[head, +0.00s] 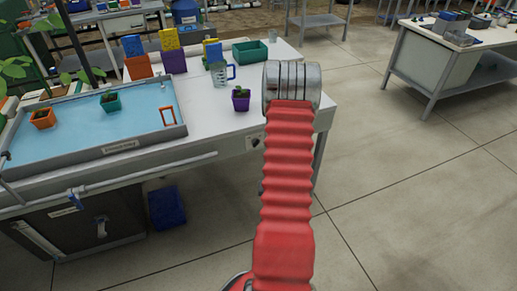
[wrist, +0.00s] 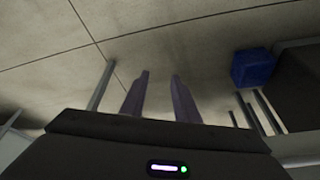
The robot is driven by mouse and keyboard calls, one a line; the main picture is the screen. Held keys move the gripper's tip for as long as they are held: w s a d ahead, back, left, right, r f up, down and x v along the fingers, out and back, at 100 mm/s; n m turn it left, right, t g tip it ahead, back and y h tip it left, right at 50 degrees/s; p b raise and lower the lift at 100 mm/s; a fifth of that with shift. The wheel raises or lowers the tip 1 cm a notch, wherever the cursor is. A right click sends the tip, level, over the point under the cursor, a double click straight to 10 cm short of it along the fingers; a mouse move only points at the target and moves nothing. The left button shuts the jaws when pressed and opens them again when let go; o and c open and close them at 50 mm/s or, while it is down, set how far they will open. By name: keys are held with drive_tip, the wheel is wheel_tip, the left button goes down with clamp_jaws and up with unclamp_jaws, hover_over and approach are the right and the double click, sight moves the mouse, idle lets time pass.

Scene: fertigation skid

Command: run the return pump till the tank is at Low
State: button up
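The dark tank (head: 118,234) stands under the bench at the lower left in the head view, with a small pale label on its front. A pale slanted tube (head: 37,239) and a blue-grey fitting (head: 101,226) sit at its front; I cannot read any level. A small round dark control (head: 254,142) is on the bench's front edge, partly beside my arm; I cannot tell whether it is the pump switch. My gripper (wrist: 161,75) shows in the wrist view, fingers apart and empty over the floor. It is hidden in the head view.
A shallow tray (head: 150,139) of blue water with potted plants lies on the white bench (head: 218,120). A jug (head: 219,74) and a purple pot (head: 241,99) stand right of it. A blue crate (head: 167,207) is under the bench.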

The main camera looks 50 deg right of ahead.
drive_tip(key=d+f+m+t+h, duration=0.2)
drive_tip(key=d+f+t, duration=0.15)
drive_tip(key=f, duration=0.45)
drive_tip(key=m+t+h, duration=0.3)
drive_tip(key=t+h, duration=0.1)
drive_tip(key=t, duration=0.5)
approach(257, 145)
drive_tip(key=v, duration=0.6)
drive_tip(key=shift+w+f, duration=0.1)
drive_tip(key=shift+w, duration=0.05)
drive_tip(key=x, duration=1.3)
drive_tip(key=shift+w+d, duration=0.25)
drive_tip(key=shift+w, duration=0.1)
drive_tip(key=shift+c, duration=0.7)
